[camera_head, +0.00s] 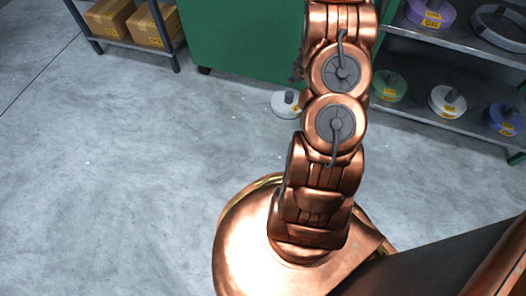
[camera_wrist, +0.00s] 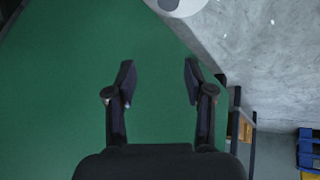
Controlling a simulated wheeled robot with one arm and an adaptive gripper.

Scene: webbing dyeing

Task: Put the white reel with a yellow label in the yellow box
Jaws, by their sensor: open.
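A white reel with a grey hub and a small yellow label (camera_head: 283,107) lies on the floor in front of the green cabinet, partly hidden by my arm. A second white reel with a yellow label (camera_head: 447,103) lies on the lower shelf at the right. My gripper (camera_wrist: 158,78) is open and empty, its two dark fingers apart in front of the green surface. A pale round thing (camera_wrist: 178,5), perhaps the floor reel, is cut off at the top edge of the wrist view.
A green cabinet (camera_head: 240,40) stands ahead. A rack at the far left holds tan cartons (camera_head: 108,18). A metal shelf (camera_head: 420,125) at the right holds green and purple reels. A blue crate (camera_wrist: 307,148) shows in the wrist view. The floor at the left is clear.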

